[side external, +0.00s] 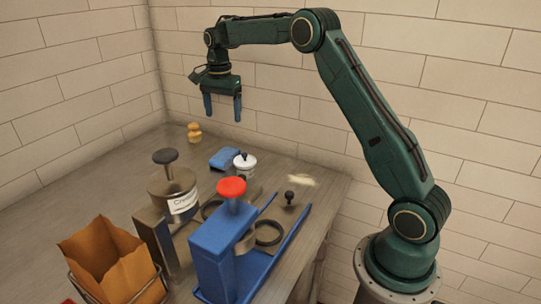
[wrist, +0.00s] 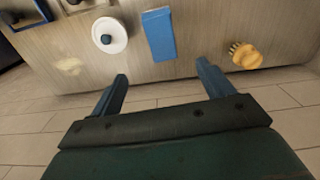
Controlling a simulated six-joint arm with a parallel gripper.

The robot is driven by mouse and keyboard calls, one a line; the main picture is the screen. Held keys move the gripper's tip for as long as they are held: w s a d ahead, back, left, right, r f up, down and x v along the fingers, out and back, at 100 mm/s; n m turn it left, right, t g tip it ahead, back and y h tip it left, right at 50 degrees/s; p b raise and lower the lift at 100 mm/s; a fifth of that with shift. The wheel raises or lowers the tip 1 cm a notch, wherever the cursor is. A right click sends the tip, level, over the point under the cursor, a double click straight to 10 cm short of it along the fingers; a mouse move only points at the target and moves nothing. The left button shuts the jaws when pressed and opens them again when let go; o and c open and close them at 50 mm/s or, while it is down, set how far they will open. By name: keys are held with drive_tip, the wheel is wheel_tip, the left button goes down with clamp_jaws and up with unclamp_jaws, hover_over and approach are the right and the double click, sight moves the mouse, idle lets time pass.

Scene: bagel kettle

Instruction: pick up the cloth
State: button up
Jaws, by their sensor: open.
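The cloth is a folded blue piece (side external: 224,158) lying flat on the table, just left of a white lidded pot in the side view. In the wrist view the cloth (wrist: 158,34) is a blue rectangle near the top, ahead of the space between my fingers. My gripper (side external: 222,108) is open and empty, pointing down, well above the table and the cloth. In the wrist view my gripper's two blue fingers (wrist: 162,78) stand wide apart with nothing between them.
The white pot (side external: 244,164) with a dark knob stands close beside the cloth. A labelled canister (side external: 172,190), a blue press with red knob (side external: 225,245) and a paper bag (side external: 110,262) fill the front.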

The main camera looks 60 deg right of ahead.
hover_over(226, 153)
drive_tip(key=shift+s+f, duration=0.15)
drive_tip(key=shift+f, duration=4.15)
drive_tip(key=shift+f, duration=0.1)
drive_tip(key=shift+f, duration=2.5)
drive_tip(key=shift+c, duration=0.4)
drive_tip(key=c, duration=1)
